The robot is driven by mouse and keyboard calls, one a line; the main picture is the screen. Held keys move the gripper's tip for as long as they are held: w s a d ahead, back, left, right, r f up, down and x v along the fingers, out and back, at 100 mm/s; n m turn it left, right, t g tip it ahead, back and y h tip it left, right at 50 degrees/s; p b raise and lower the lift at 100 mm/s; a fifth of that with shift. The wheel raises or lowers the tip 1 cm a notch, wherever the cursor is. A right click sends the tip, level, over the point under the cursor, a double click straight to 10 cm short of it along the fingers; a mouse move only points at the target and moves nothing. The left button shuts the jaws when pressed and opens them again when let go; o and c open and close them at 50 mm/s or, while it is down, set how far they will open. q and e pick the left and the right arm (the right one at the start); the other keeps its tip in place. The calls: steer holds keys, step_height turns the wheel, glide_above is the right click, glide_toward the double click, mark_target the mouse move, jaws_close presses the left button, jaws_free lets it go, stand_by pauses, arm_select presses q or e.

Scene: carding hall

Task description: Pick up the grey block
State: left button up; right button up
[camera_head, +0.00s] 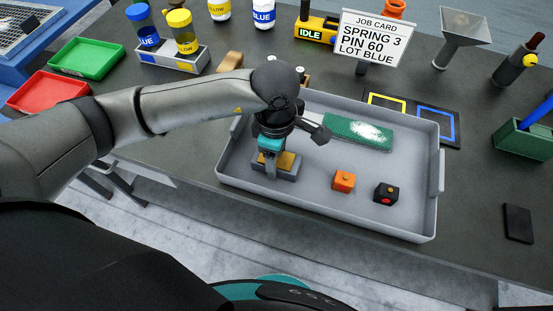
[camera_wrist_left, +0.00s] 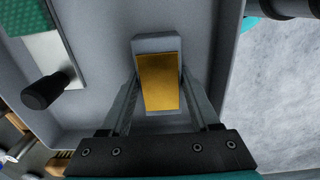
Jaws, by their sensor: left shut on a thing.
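The grey block (camera_head: 287,172) has a gold-yellow top face and sits in the left part of the grey tray (camera_head: 230,178). My left gripper (camera_head: 273,168) reaches down over the tray from above and is shut on the block. In the left wrist view, the two fingers (camera_wrist_left: 160,82) lie along opposite sides of the grey block (camera_wrist_left: 155,44), with its gold face between them. I cannot tell whether the block touches the tray floor. My right gripper is in neither view.
In the tray, an orange block (camera_head: 343,181), a black block (camera_head: 386,193) and a green carding brush (camera_head: 358,132) with a dark handle lie right of my gripper. Tray walls surround the block.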

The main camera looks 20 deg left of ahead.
arm_select(q)
jaws_close()
steer(key=shift+r, duration=0.15)
stand_by(0.4)
